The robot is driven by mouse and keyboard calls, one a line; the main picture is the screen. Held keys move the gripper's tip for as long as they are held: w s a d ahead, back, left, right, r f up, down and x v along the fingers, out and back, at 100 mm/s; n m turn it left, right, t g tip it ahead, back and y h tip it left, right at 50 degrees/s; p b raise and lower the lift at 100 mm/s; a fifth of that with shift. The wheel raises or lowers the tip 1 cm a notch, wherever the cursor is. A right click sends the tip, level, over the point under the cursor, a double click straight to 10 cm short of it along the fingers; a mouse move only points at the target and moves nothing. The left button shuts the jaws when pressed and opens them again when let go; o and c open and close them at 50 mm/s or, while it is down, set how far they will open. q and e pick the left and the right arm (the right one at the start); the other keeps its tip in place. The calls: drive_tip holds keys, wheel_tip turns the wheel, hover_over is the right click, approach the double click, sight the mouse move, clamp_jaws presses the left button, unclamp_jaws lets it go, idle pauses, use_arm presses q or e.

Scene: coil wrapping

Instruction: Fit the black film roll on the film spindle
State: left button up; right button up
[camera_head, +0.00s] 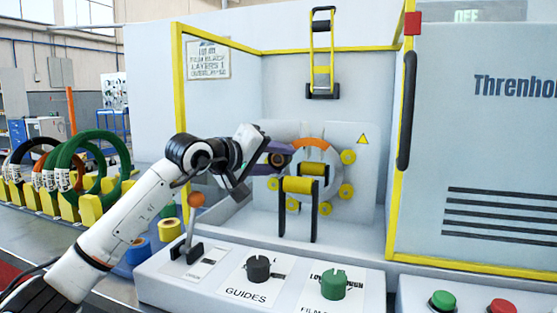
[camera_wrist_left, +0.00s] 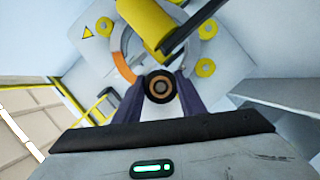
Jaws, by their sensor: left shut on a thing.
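My left gripper (camera_head: 280,158) reaches into the machine bay from the left. Its purple fingers are shut on the black film roll (camera_head: 277,160). In the left wrist view, the roll (camera_wrist_left: 161,86) shows end-on between the fingertips (camera_wrist_left: 161,96), with a brown ring and a dark centre. It is in front of the grey ring (camera_head: 345,182), near the ring's orange segment (camera_head: 311,144). The film spindle cannot be made out; the roll and fingers may hide it. Whether the roll touches the ring cannot be told. My right gripper is not in view.
Several yellow rollers (camera_head: 348,157) surround the ring. A yellow-topped stand (camera_head: 299,185) is in front of it. A lever with an orange knob (camera_head: 196,200) and two dials (camera_head: 258,268) are on the front panel. Coils (camera_head: 92,160) stand at left. The door frame (camera_head: 400,150) bounds the right.

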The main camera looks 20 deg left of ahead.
use_arm(q)
drive_tip(key=o, duration=1.2)
drive_tip(key=shift+s, duration=0.15)
drive_tip(key=v, duration=1)
drive_tip(key=shift+p, duration=0.45)
